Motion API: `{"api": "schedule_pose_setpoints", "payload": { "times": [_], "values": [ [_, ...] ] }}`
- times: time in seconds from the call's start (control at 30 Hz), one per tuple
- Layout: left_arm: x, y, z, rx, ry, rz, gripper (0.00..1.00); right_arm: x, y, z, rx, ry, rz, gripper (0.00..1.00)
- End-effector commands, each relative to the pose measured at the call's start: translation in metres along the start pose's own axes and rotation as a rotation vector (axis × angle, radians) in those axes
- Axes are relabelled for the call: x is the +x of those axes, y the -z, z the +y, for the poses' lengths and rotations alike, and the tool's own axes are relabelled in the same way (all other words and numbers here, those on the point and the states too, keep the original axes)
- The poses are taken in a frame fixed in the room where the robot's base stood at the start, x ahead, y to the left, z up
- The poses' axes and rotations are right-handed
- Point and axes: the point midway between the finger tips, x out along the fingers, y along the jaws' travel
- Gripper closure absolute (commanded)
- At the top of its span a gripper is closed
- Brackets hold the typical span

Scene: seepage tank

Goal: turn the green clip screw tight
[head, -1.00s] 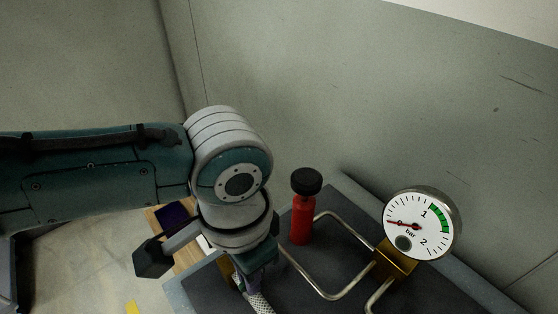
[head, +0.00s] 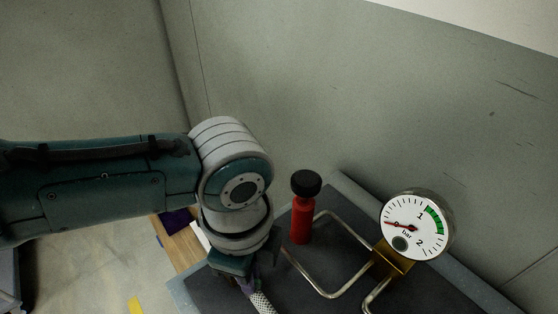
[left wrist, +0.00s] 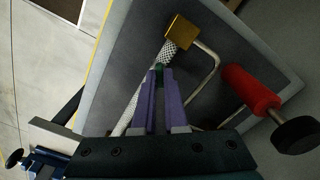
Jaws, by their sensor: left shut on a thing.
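The green clip screw (left wrist: 158,68) shows as a small green bit between my left fingertips in the left wrist view. It sits at a braided hose (left wrist: 150,80), close to a brass block (left wrist: 182,31). My left gripper (left wrist: 160,74) has purple fingers and is shut on the green screw. In the head view my left gripper (head: 244,287) points down at the hose (head: 262,302), and my wrist hides the screw. How tight the screw is cannot be seen. My right gripper is in neither view.
A red cylinder with a black knob (head: 302,221) stands right of my left wrist. Bent metal pipes (head: 330,293) and a pressure gauge (head: 417,226), needle near 0, lie further right. A wall rises behind the dark panel.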

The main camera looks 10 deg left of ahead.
Motion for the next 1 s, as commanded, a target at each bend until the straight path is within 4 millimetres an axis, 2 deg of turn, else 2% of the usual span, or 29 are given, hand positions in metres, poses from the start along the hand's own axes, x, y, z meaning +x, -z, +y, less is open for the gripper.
{"api": "schedule_pose_setpoints", "payload": {
  "times": [0.5,0.7,1.0],
  "values": [
    [0.0000,0.0000,-0.0003,0.449,0.000,0.001,1.00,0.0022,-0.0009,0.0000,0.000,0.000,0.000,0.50],
    [0.0000,0.0000,-0.0002,0.561,0.000,0.001,1.00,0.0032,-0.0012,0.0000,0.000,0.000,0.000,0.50],
    [-0.0003,0.0003,-0.0001,0.639,0.000,0.002,1.00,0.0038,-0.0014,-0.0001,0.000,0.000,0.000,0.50]
  ]
}}
